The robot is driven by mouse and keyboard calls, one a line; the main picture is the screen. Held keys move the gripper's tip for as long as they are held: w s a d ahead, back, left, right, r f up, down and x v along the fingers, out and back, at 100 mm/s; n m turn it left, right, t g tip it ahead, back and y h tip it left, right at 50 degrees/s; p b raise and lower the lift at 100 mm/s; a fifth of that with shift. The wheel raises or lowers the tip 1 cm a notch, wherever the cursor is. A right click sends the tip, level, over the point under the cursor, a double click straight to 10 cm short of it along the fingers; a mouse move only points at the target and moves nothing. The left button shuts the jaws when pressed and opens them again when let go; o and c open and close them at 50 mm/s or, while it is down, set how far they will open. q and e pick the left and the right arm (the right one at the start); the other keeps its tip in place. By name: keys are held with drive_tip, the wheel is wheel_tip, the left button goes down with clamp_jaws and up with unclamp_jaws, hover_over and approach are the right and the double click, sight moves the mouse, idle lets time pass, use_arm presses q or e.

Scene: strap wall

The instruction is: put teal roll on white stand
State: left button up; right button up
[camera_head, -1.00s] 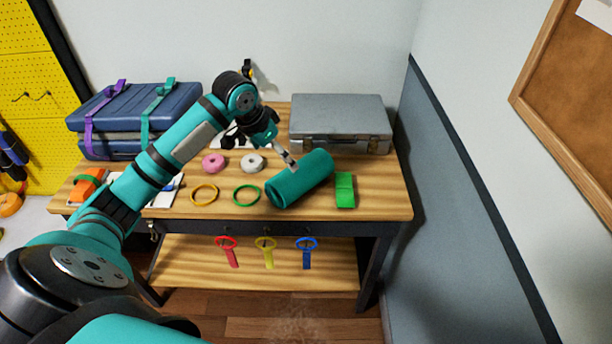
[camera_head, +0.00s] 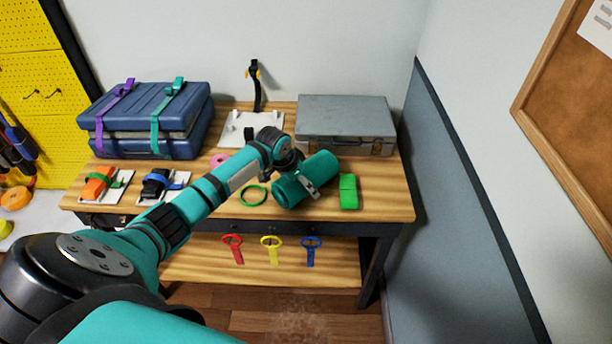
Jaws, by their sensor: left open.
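The teal roll (camera_head: 322,170) lies on its side at the front right of the wooden bench top, in the head view. My left gripper (camera_head: 309,187) is at the roll, with a grey finger across its near side. The gripper is open; its other finger is hidden, and I cannot tell whether it touches the roll. A white stand (camera_head: 236,131) with a black upright strap is at the back middle of the bench, partly behind my left arm. My right gripper is not in view.
A grey case (camera_head: 345,118) stands behind the roll, and a green block (camera_head: 348,191) lies right of it. A green ring (camera_head: 253,195) lies to its left. Strapped blue cases (camera_head: 145,112) stand back left. Orange (camera_head: 97,185) and black (camera_head: 155,184) strapped items sit on white plates.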

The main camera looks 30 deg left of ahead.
use_arm(q)
drive_tip(key=shift+w+f, duration=0.2)
drive_tip(key=shift+f, duration=0.35)
drive_tip(key=shift+r, duration=0.1)
drive_tip(key=c, duration=1.2)
